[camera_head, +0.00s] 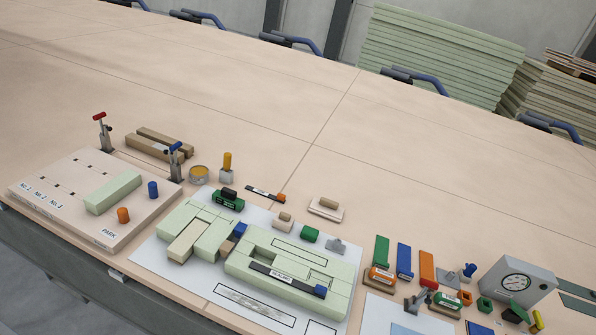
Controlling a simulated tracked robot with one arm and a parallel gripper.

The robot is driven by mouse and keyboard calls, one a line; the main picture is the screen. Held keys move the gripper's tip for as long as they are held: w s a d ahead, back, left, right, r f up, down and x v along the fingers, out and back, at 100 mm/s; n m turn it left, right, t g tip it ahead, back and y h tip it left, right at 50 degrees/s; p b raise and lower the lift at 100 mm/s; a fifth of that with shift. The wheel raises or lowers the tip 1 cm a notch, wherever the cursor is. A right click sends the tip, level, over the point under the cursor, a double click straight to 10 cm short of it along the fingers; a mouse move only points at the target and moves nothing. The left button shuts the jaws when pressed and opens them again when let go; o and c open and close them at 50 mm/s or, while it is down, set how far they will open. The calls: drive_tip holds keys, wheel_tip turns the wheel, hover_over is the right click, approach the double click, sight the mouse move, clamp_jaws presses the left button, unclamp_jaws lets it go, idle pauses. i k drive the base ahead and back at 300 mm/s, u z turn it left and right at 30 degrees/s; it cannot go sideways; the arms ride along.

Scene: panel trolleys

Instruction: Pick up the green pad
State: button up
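Several green things could be the green pad, and I cannot tell which one it is. A flat green strip (382,250) lies at the left end of a row with a blue strip (404,261) and an orange strip (427,269). A small green block (310,234) sits on the white sheet behind the pale green panel blocks. A dark green piece (515,312) lies in front of the grey gauge box. My gripper does not show in this view.
Pale green panel blocks (240,268) fill the front middle. A wooden board (50,195) with red-handled and blue-handled clamps stands at left. The grey gauge box (517,281) stands at right, with small parts close around it. The table behind is clear.

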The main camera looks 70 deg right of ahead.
sight(308, 233)
drive_tip(key=z, duration=0.55)
drive_tip(key=i, duration=1.05)
drive_tip(key=z, duration=0.8)
drive_tip(key=k, duration=0.65)
drive_tip(key=z, duration=0.2)
drive_tip(key=i, duration=0.75)
drive_tip(key=u, duration=0.15)
